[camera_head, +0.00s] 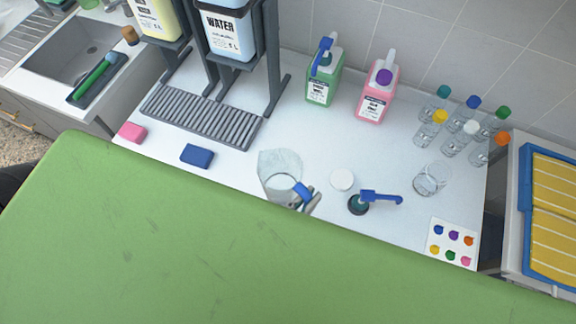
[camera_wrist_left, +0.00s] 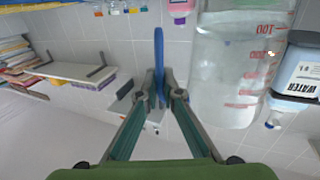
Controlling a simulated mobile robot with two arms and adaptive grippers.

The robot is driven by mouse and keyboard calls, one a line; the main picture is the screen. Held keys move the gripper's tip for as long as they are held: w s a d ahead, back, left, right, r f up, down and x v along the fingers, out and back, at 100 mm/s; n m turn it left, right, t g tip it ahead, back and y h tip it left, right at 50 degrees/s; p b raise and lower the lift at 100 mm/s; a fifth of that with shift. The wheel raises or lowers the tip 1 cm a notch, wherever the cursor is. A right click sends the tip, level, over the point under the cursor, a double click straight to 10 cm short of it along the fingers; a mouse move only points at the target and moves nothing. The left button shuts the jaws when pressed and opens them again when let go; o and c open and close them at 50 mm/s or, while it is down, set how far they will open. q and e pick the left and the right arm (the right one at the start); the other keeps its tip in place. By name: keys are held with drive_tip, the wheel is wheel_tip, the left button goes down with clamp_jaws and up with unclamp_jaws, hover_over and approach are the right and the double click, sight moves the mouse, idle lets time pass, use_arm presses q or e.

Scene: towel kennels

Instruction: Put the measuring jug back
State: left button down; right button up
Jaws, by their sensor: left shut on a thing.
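The measuring jug (camera_head: 278,163) is clear, with a blue handle, and is near the front middle of the white bench in the head view. My left gripper (camera_head: 307,203) is at its handle, on the right front side. In the left wrist view the clear jug (camera_wrist_left: 232,75) with red marks is large at right. There the left gripper (camera_wrist_left: 158,98) is shut on the blue handle (camera_wrist_left: 158,48). I cannot tell whether the jug touches the bench or hangs just above it. My right gripper is not in view.
The white bench (camera_head: 225,178) holds a dispenser rack with a grey grate (camera_head: 200,118), a blue sponge (camera_head: 197,156) and a pink one (camera_head: 132,132). Green (camera_head: 323,75) and pink bottles (camera_head: 377,92) stand behind. A white lid (camera_head: 342,180), a blue pump top (camera_head: 380,197) and a glass beaker (camera_head: 430,179) lie right.

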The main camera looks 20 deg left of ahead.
sight(292, 177)
use_arm(q)
drive_tip(key=w+a+f+b, duration=0.1)
drive_tip(key=w, duration=0.1)
drive_tip(key=w+a+f+b, duration=0.1)
drive_tip(key=w+b, duration=0.1)
drive_tip(key=w, duration=0.1)
drive_tip(key=w+a+f+b, duration=0.1)
drive_tip(key=w+f, duration=0.1)
drive_tip(key=shift+w+a+b, duration=0.2)
drive_tip(key=shift+a+b, duration=0.1)
drive_tip(key=f+b, duration=0.1)
drive_tip(key=w+a+f+b, duration=0.1)
drive_tip(key=w+f+b, duration=0.1)
drive_tip(key=f+b, duration=0.1)
drive_tip(key=shift+w+a, duration=0.15)
drive_tip(key=shift+w, duration=0.1)
drive_tip(key=f+b, duration=0.1)
drive_tip(key=w+f+b, duration=0.1)
drive_tip(key=f+b, duration=0.2)
drive_tip(key=b, duration=0.1)
drive_tip(key=shift+w+a+f, duration=0.25)
drive_tip(key=shift+a, duration=0.15)
drive_tip(key=shift+r, duration=0.1)
